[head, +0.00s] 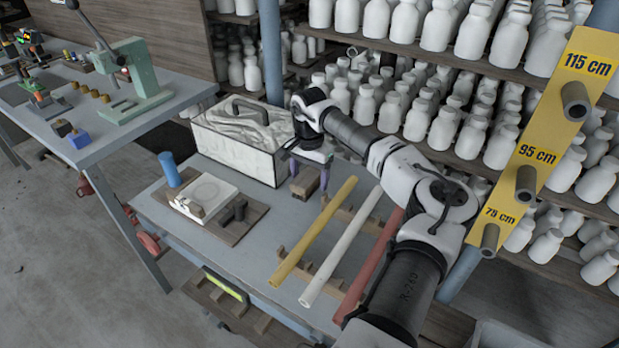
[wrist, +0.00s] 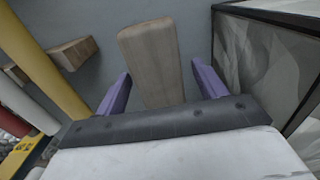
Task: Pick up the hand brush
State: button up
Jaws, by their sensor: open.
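A brown wooden piece, which I take to be the hand brush (head: 304,184), lies on the grey bench top (head: 262,222) beside a white toolbox. In the wrist view its pale wooden, rounded block (wrist: 151,50) stretches away between my purple fingers. Bristles are not visible. My gripper (head: 309,176) is open above it, pointing down, with one finger on each side. In the wrist view my gripper (wrist: 161,74) has a gap between each finger and the wood. I cannot tell how far above the bench the fingertips are.
The white toolbox (head: 232,150) stands close at the left. Yellow (head: 312,232), white (head: 340,248) and red (head: 370,264) tubes lie on wooden rests at the right. A blue cylinder (head: 169,168) and a wooden board (head: 222,230) sit further left. Shelves of white bottles rise behind.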

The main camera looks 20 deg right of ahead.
aim_at(310, 173)
jog(key=shift+c, duration=0.4)
jog(key=c, duration=1)
jog(key=shift+r, duration=0.2)
jog(key=shift+c, duration=0.2)
notch_tip(310, 173, up, 20)
jog(key=b, duration=0.2)
jog(key=shift+b, duration=0.35)
jog(key=shift+f, duration=0.15)
jog(key=o, duration=0.4)
jog(key=shift+c, duration=1.2)
